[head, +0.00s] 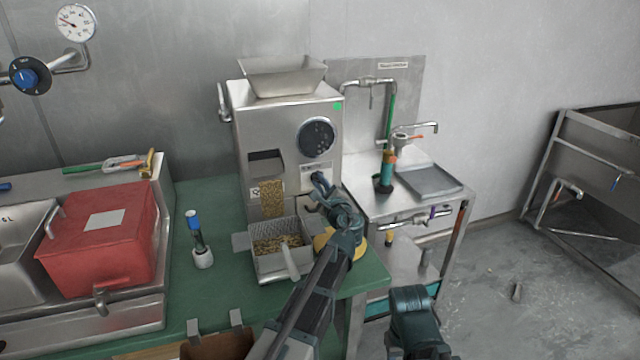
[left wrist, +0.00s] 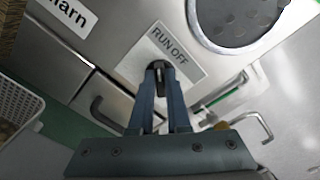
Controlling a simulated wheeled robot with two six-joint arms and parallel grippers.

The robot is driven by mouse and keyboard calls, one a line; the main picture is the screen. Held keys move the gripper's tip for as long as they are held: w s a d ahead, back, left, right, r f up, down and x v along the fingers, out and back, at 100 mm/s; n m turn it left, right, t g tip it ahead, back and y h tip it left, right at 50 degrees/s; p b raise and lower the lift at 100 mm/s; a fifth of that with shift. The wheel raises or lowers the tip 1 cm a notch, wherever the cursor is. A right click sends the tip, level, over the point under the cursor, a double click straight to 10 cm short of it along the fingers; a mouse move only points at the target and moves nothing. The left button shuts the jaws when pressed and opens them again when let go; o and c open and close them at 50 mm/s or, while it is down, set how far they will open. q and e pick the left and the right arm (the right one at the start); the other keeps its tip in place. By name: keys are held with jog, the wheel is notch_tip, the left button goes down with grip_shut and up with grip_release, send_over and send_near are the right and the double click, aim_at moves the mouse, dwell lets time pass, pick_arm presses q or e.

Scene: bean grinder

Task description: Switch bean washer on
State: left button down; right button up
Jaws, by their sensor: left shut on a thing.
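A steel machine (head: 285,125) with a hopper on top, a round dark dial and a small green light stands on the green bench. On its front, a plate marked RUN and OFF (left wrist: 176,49) carries a small dark switch (left wrist: 158,66). My left gripper (head: 319,183) reaches up to this plate. In the left wrist view its fingers (left wrist: 160,75) are shut on the switch and partly hide it. I cannot tell which way the switch points. A dark teal part of my right arm shows low in the head view, but its gripper does not.
A basket of beans (head: 268,262) with a scoop sits below the machine's chute. A red box (head: 100,240) stands at the left and a blue-topped tool (head: 198,240) on the bench. A steel stand with a tray (head: 430,180) is at the right.

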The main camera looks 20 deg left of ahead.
pick_arm(q)
jog(key=c, duration=0.9)
grip_release()
jog(key=v, duration=1.3)
jog(key=shift+s+d, duration=0.25)
jog(key=shift+s, duration=0.1)
